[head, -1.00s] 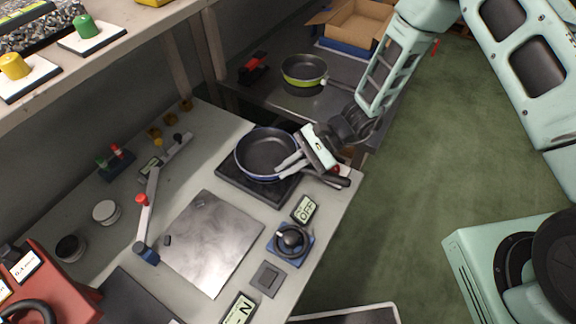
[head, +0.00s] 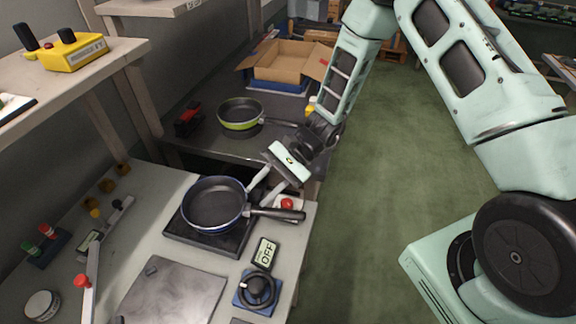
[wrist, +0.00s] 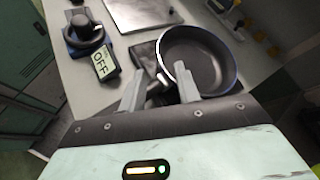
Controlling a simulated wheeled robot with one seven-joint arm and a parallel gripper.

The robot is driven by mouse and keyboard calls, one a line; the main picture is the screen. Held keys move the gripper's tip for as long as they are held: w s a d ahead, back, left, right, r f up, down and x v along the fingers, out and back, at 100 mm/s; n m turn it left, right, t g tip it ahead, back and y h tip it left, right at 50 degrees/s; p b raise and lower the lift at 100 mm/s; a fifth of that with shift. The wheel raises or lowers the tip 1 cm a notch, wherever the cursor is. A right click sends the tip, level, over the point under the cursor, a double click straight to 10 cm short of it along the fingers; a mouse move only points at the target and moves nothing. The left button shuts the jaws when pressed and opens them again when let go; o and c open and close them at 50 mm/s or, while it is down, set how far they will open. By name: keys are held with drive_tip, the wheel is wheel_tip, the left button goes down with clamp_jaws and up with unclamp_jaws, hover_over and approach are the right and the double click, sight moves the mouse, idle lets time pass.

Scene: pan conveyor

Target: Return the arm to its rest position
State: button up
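My gripper (head: 259,187) is open, its two pale fingers apart beside the right side of the blue-rimmed frying pan (head: 213,206). In the wrist view my gripper (wrist: 160,88) shows nothing clearly held between the fingertips, and the pan (wrist: 205,62) lies just beyond them. The pan sits on a black hot plate (head: 182,235). Its dark handle (head: 280,214) points right, close to the fingers; whether they touch it I cannot tell. My arm reaches in from the upper right.
An OFF display (head: 265,253) and a black knob (head: 257,289) are in front of the hot plate. A red button (head: 287,203) is near the handle. A green-striped pan (head: 240,114) and open cardboard box (head: 287,62) stand on the back counter.

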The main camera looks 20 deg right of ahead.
drive_tip(key=b+v, duration=0.2)
drive_tip(key=v, duration=0.8)
drive_tip(key=s+a+r+n+t+h, duration=0.1)
drive_tip(key=s+a+r+n+h, duration=0.1)
drive_tip(key=s, duration=0.5)
drive_tip(key=s+a+r+n+t+h, duration=0.1)
drive_tip(key=s+a+r+n+h, duration=0.1)
drive_tip(key=s+r+n+h, duration=0.3)
drive_tip(key=s+a+r+n+t+h, duration=0.1)
drive_tip(key=s+r+n+h, duration=0.3)
drive_tip(key=s+n, duration=0.6)
drive_tip(key=shift+s+a+r, duration=0.35)
drive_tip(key=shift+a+r, duration=0.05)
drive_tip(key=shift+r, duration=0.4)
